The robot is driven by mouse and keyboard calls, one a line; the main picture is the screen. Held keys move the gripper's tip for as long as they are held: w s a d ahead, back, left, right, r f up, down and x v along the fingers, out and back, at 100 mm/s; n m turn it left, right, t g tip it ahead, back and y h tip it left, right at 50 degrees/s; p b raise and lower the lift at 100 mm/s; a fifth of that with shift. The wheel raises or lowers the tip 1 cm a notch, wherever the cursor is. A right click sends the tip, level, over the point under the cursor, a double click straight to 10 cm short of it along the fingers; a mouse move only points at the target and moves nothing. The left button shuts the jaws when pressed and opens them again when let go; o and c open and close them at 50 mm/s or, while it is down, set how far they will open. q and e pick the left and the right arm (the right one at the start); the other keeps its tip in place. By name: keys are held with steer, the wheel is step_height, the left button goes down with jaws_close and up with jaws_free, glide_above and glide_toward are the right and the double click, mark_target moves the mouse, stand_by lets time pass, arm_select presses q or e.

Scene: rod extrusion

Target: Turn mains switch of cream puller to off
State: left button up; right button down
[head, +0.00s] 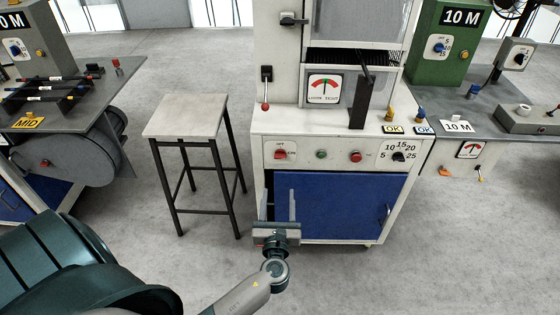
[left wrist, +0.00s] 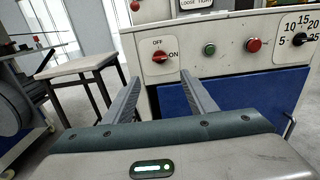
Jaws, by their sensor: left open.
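The cream puller (head: 262,122) stands in the middle of the head view, with a control strip above a blue door (head: 330,200). Its mains switch (head: 280,154) is a red rotary knob at the left end of the strip, with OFF above and ON to the right. In the left wrist view the red knob (left wrist: 159,57) appears pointed toward ON. My left gripper (head: 278,222) is open and empty, in front of and below the switch. Its two fingers (left wrist: 160,100) point toward the panel, with the knob seen between and beyond them. My right gripper is not in view.
On the strip right of the switch are a green button (head: 321,154), a red button (head: 355,156) and a black dial (head: 399,157). A stool (head: 186,117) stands left of the puller. A grey bench joins the puller's right side. Bare floor lies in front.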

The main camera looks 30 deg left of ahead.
mark_target(280, 158)
arm_select(q)
steer(key=p+x, duration=0.1)
steer(key=x, duration=1.4)
steer(key=shift+w+a, duration=0.3)
steer(key=c, duration=1.1)
